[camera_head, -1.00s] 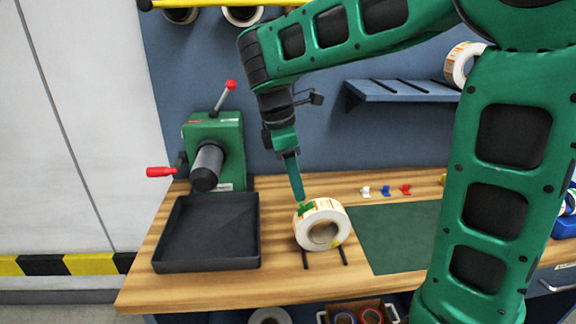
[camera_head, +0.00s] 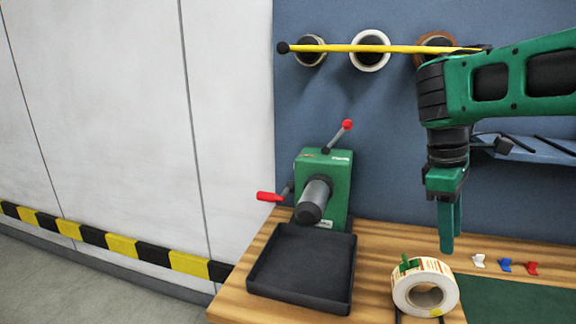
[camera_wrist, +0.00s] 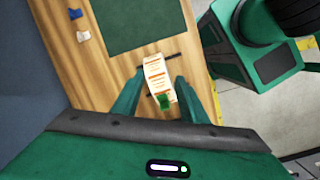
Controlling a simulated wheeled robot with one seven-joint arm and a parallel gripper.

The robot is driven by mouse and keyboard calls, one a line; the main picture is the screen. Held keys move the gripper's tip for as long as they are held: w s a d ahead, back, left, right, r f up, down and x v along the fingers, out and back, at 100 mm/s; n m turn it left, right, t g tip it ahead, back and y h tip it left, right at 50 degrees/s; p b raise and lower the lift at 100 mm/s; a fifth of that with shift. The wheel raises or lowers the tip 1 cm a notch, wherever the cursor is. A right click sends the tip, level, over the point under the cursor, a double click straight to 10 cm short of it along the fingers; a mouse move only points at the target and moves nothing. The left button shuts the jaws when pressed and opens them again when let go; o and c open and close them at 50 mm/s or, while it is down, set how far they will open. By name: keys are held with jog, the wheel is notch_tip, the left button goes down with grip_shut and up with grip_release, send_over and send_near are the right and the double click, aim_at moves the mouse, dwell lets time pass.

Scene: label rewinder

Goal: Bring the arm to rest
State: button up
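My gripper (camera_head: 447,238) hangs fingers-down above the bench, just behind and above a label roll (camera_head: 425,288). In the wrist view my gripper (camera_wrist: 160,86) has its two green fingers apart, with the label roll (camera_wrist: 157,77) showing between and beyond them. The roll is white with orange print and a green clip or tab on it, and stands on edge on the bench. Nothing is seen held in the fingers.
A green rewinder (camera_head: 338,178) with red-knobbed levers stands at the left, behind a black tray (camera_head: 302,268). A green mat (camera_head: 520,300) and small coloured clips (camera_head: 505,265) lie at the right. A yellow bar (camera_head: 370,48) with rolls and a blue shelf (camera_head: 540,148) are on the back wall.

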jog(key=s+d+f+m+y, duration=0.1)
jog(key=s+d+f+m, duration=0.1)
jog(key=s+m, duration=0.3)
jog(key=s+d+f+m+y, duration=0.1)
jog(key=s+d+f+m, duration=0.1)
jog(key=s+f+m, duration=0.3)
jog(key=s+d+f+m+t, duration=0.1)
jog(key=s+d+f+m, duration=0.2)
jog(key=s, duration=0.6)
jog(key=f+m, duration=0.1)
jog(key=m, duration=0.1)
jog(key=shift+m+y, duration=0.3)
jog(key=shift+y, duration=0.1)
jog(key=shift+d, duration=0.1)
jog(key=shift+w+f, duration=0.2)
jog(key=shift+w, duration=0.35)
jog(key=shift+c, duration=1)
